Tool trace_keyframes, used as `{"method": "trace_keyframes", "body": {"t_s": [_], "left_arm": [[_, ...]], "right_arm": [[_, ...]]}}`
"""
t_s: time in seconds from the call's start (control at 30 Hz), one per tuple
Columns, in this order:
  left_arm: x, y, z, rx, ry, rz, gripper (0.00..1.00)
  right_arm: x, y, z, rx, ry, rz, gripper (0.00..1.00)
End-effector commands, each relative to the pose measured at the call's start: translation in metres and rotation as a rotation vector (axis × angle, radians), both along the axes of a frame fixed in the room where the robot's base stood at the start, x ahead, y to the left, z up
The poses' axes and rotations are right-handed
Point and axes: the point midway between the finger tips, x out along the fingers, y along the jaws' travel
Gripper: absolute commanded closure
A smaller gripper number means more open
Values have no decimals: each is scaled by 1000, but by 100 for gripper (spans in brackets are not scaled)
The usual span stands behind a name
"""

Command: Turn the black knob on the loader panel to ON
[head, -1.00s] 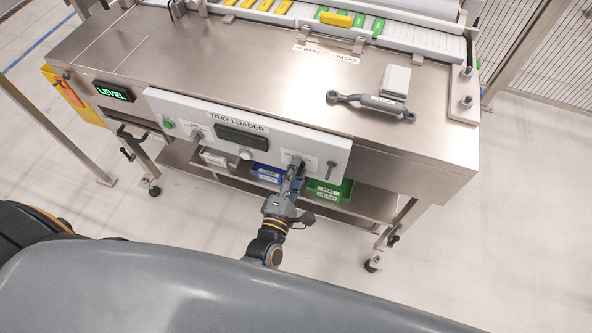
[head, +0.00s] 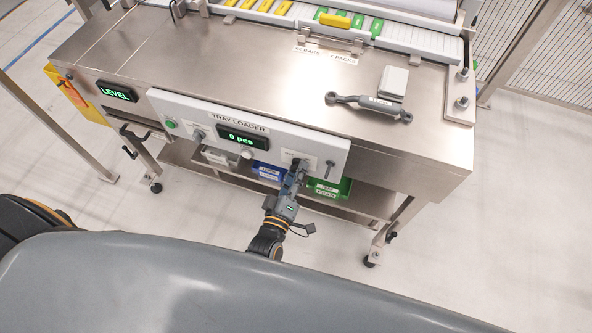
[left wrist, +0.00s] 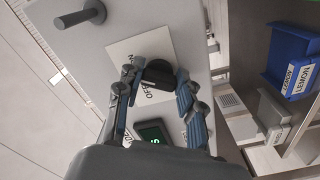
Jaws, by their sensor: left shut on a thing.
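The loader panel (head: 270,120) is a light plate labelled TRAY LOADER on the front of the steel table. The black knob (left wrist: 158,74) sits on a white label plate (left wrist: 125,55) with OFF lettering partly showing in the left wrist view. My left gripper (head: 296,170) is at the panel's right part, its two fingers on either side of the knob and shut on it. In the head view the fingers mostly hide the knob. The panel display (head: 242,138) is lit green and reads 0 pcs. My right gripper is not in view.
A grey lever (head: 330,164) sticks out right of the knob. A green button (head: 170,124) and another switch (head: 198,134) are at the panel's left. Blue (head: 267,170) and green (head: 328,188) bins stand on the shelf below. A grey tool (head: 370,104) lies on the tabletop.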

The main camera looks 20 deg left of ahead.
Motion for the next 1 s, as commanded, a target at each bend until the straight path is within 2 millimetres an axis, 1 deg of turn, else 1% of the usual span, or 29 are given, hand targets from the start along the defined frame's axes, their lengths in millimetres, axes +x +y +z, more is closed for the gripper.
{"method": "trace_keyframes", "body": {"t_s": [0.2, 0.4, 0.93, 0.97, 1.0], "left_arm": [[0, -1, -1, 117, -1, -2, 94], [-1, 0, -2, 175, -3, -2, 94], [-1, 0, -2, 199, -3, -2, 94], [-1, 0, -2, 199, -3, -2, 59], [-1, 0, -2, 199, -3, -2, 51]], "right_arm": [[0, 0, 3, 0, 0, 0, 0], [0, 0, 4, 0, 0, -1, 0], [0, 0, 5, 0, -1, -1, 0], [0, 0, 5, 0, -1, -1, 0], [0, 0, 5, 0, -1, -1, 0]]}}
